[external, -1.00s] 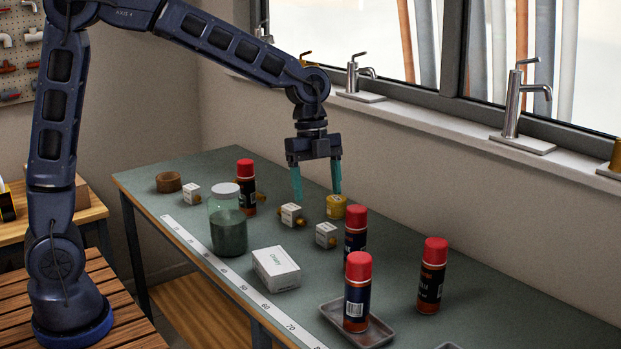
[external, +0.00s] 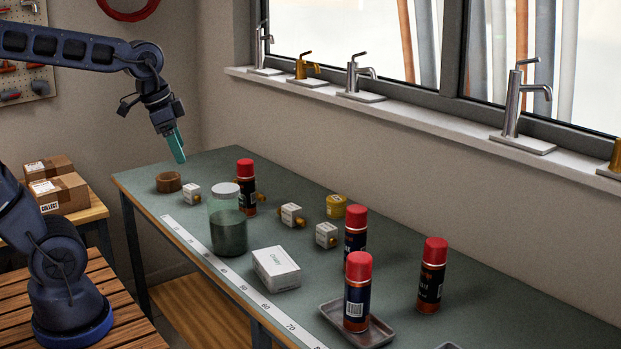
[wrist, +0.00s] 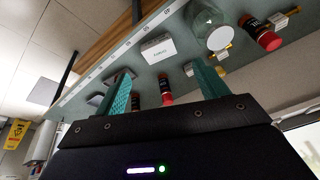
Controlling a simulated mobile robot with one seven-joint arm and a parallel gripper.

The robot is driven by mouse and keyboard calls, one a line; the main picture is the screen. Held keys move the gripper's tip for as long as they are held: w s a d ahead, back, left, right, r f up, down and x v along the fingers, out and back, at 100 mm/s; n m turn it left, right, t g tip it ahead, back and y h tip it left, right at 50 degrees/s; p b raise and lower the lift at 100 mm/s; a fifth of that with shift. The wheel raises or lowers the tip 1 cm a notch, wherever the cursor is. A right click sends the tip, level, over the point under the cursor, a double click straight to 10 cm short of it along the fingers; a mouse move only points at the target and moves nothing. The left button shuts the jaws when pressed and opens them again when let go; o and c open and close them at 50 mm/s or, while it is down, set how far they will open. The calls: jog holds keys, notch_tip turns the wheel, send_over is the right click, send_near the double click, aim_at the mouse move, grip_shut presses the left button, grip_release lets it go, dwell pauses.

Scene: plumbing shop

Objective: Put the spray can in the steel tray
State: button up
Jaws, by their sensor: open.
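Several red-capped spray cans stand upright on the bench. One spray can (external: 357,303) stands in the steel tray (external: 383,333) at the front. Others are a can (external: 355,228) behind it, a can (external: 431,275) to the right, and a can (external: 247,187) behind the glass jar. My gripper (external: 180,158) is high over the far left end of the bench, away from all the cans and holding nothing. In the wrist view my gripper (wrist: 163,67) is open, with both fingers apart; a red-capped can (wrist: 264,35) shows at upper right.
A glass jar (external: 228,235), a white carton (external: 276,268), small boxed fittings (external: 291,214), a brass piece (external: 336,206) and a brown ring (external: 168,182) are on the bench. A second tray edge (external: 447,346) shows at the bottom. Taps (external: 512,110) line the sill.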

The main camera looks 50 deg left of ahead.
jog(key=s+a+f+n+t, duration=0.1)
jog(key=s+a+f+n, duration=0.1)
jog(key=s+a+n, duration=0.2)
jog(key=s, duration=0.3)
jog(key=shift+a+n+y, duration=0.3)
jog(key=shift+a+n, duration=0.05)
jog(key=shift+n, duration=0.05)
